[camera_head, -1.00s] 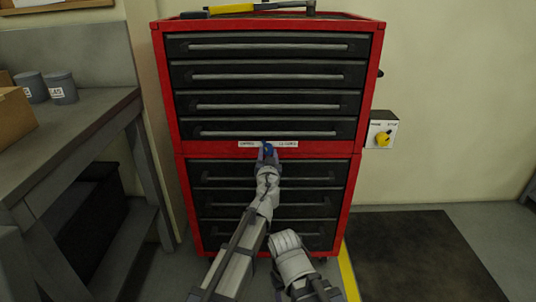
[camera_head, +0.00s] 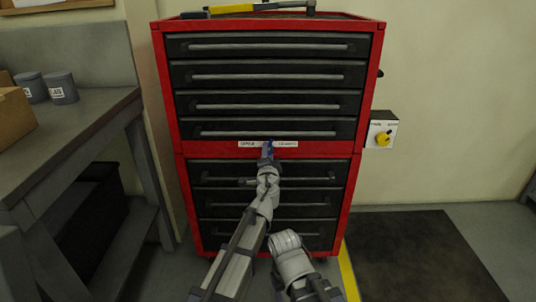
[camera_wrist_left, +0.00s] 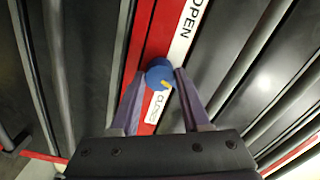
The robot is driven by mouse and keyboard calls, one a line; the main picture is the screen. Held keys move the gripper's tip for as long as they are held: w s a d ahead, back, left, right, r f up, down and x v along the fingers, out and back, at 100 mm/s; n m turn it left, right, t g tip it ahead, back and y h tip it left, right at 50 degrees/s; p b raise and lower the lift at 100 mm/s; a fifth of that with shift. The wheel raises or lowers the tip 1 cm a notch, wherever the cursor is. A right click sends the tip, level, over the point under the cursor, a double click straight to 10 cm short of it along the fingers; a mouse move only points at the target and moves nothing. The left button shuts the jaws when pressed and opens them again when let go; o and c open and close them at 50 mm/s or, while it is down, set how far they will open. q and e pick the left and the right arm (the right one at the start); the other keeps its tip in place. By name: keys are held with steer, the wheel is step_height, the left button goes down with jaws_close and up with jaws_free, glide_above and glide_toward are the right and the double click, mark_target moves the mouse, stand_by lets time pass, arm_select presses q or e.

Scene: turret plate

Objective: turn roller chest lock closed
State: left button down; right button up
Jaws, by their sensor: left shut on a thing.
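The red roller chest (camera_head: 365,120) with black drawers stands ahead in the head view. Its lock is a round blue knob (camera_wrist_left: 160,74) with a yellow mark, set on the red strip between the upper and lower drawers. In the left wrist view a white "OPEN" label (camera_wrist_left: 188,32) lies above right of the knob and a "CLOSED" label (camera_wrist_left: 158,103) below it. The yellow mark sits on the knob's lower right. My left gripper (camera_wrist_left: 160,80) is shut on the knob, one finger on each side; it also shows in the head view (camera_head: 267,150).
A grey workbench (camera_head: 70,125) with two grey tins (camera_head: 60,88) and a cardboard box (camera_head: 14,125) stands at left. A yellow-handled tool (camera_head: 240,8) lies on the chest top. A yellow knob on a wall box (camera_head: 381,135) is at right. A dark mat (camera_head: 410,250) lies on the floor.

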arm_select(q)
steer(key=shift+m, duration=2.2)
steer(key=shift+c, duration=1.8)
jaws_free()
steer(key=shift+s, duration=0.1)
steer(key=s, duration=0.7)
steer(key=shift+s, duration=0.3)
arm_select(e)
steer(key=shift+s+d, duration=0.65)
steer(key=shift+s, duration=0.2)
